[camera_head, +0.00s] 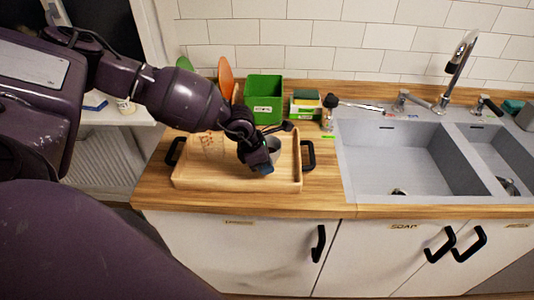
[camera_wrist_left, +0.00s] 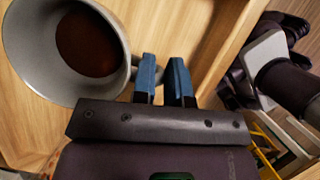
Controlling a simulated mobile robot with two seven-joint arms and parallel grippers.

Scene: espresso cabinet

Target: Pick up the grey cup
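The grey cup (camera_head: 274,151) stands on the wooden tray (camera_head: 205,186), partly hidden behind my left gripper (camera_head: 262,168) in the head view. In the left wrist view the cup (camera_wrist_left: 122,62) is at upper left, its round mouth facing the camera and a brown surface inside. The two blue fingertips of my left gripper (camera_wrist_left: 164,78) are just right of the cup's rim, with a narrow gap between them.
The tray has black handles, one at its right end (camera_head: 308,155). Behind it are a green bin (camera_head: 263,98), an orange board (camera_head: 225,75) and sponges (camera_head: 305,99). The grey sink (camera_head: 400,155) is to the right. A strip of counter in front of the tray is clear.

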